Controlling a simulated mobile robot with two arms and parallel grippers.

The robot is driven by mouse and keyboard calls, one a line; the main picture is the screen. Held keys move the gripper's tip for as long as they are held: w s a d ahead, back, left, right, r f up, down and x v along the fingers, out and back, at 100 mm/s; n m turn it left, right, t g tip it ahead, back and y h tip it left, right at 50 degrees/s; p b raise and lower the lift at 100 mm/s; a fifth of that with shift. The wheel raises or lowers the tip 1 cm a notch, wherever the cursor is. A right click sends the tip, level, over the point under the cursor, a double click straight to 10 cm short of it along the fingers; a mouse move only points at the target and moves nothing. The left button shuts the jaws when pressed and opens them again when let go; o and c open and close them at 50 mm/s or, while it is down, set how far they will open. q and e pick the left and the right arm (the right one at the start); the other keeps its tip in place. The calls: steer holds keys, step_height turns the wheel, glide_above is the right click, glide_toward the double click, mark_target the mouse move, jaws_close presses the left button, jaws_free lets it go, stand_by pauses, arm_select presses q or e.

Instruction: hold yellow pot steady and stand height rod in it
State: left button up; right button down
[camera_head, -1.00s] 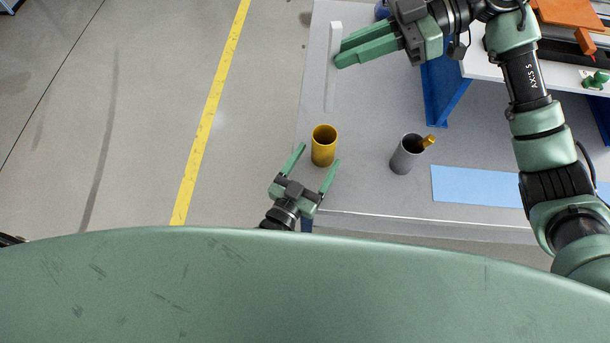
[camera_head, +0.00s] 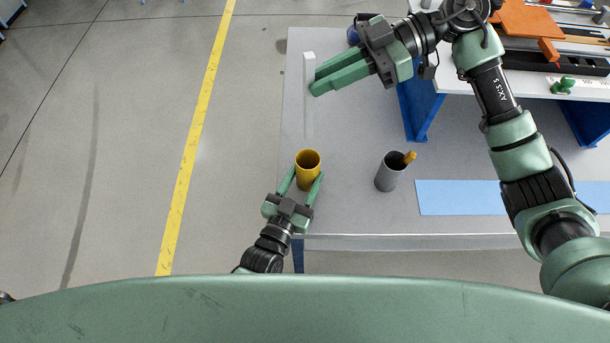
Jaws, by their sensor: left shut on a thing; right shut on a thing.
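The yellow pot (camera_head: 307,172) stands upright on the grey table near its left front, its open mouth facing up. My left gripper (camera_head: 304,178) is shut on the pot, with one finger on each side of its wall. The height rod (camera_head: 308,105) is a pale, slim bar beyond the pot in the picture, its long side running towards the pot. My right gripper (camera_head: 315,84) is shut on the rod at its fingertips. The rod is outside the pot; its height above the table is hard to tell.
A light blue mat (camera_head: 455,197) lies farther right. A raised white shelf with blue supports (camera_head: 418,105) is at the back right. The table's left edge is close to the pot.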

mark_target(312, 132)
steer(key=shift+f, duration=6.3)
steer(key=c, duration=1.3)
jaws_free()
steer(key=shift+c, duration=0.2)
steer(key=v, duration=1.2)
arm_select(q)
steer(key=o, duration=1.5)
